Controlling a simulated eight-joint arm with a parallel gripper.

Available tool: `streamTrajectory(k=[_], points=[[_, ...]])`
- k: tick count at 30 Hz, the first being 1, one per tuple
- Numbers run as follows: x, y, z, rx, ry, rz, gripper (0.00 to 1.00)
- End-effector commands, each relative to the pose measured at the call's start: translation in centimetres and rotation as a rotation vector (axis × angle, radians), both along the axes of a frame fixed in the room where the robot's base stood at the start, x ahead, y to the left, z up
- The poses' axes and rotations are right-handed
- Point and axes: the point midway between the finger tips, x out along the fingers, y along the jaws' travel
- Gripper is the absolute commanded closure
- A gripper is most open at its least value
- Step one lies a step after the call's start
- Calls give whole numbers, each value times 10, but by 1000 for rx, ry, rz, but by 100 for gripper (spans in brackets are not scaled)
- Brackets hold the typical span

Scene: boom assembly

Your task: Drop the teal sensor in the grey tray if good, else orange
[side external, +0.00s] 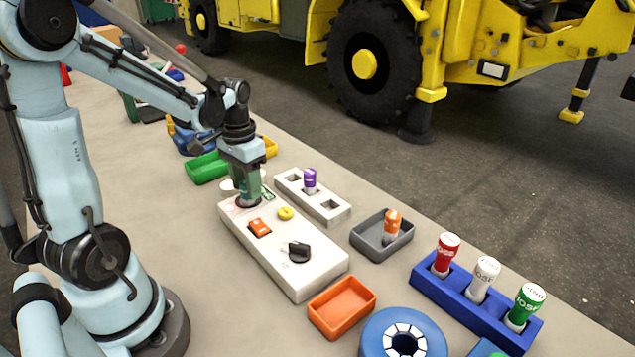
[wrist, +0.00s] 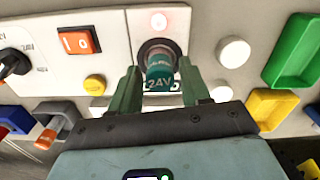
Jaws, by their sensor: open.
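The teal sensor (wrist: 161,70), marked 24V, stands in the dark round socket of the white test panel (side external: 305,270). My gripper (wrist: 158,82) is open, with one green finger on each side of the sensor; the side view shows my gripper (side external: 248,193) low over the panel's far end, mostly hiding the sensor. A round lamp (wrist: 158,22) beside the socket glows red. The grey tray (side external: 367,243) holds an orange-topped sensor (side external: 392,224). The orange tray (side external: 342,308) is empty.
The panel carries an orange switch (side external: 260,228), a yellow button (side external: 286,213) and a black knob (side external: 299,251). A white rack (side external: 331,210) holds a purple sensor (side external: 309,180). A blue rack (side external: 450,296) holds three cans. Green (side external: 206,167) and yellow bins stand behind.

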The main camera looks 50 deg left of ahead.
Motion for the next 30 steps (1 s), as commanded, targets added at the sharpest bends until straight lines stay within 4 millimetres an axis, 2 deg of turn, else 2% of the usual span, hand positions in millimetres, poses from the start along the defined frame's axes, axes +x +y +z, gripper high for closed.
streamTrajectory(k=[1,9,14,30], points=[[0,0,0,0,0,0,56],[0,0,0,0,0,0,98],[0,0,3,0,0,0,100],[0,0,42,0,0,0,100]])
